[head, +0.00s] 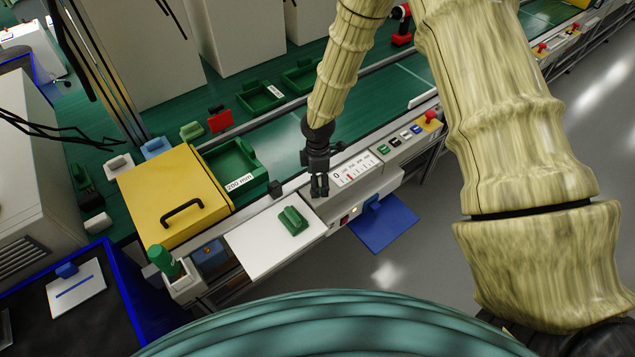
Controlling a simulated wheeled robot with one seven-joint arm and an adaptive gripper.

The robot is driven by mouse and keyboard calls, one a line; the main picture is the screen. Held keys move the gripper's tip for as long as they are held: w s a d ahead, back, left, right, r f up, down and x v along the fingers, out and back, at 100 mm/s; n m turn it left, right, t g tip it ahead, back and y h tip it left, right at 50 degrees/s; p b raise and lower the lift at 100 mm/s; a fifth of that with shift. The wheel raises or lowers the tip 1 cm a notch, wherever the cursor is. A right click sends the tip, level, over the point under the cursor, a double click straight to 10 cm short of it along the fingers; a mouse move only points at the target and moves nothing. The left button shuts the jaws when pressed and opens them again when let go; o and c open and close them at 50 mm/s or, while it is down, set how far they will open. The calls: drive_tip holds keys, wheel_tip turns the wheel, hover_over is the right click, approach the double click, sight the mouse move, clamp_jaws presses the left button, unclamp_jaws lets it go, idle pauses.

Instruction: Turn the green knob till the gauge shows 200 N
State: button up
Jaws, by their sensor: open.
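The gauge (356,169) is a white scale plate on the grey front console, with a 0 at its left end. A small red pointer stands in its left half; its exact reading is too small to tell. A green, round-topped knob (160,256) stands on a pale box at the lower left. A green grip-shaped piece (293,219) sits on a white panel (262,243) between that box and the gauge. My gripper (319,191) is open and empty, pointing down just left of the gauge, apart from both green pieces.
A yellow lid (176,196) with a black handle is behind the left box. A green tray (233,166) is beside it. Small coloured buttons and a red knob (429,116) are right of the gauge. A blue flap (384,222) juts out in front.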

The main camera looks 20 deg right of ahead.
drive_tip(key=shift+f, duration=1.2)
drive_tip(key=c, duration=1)
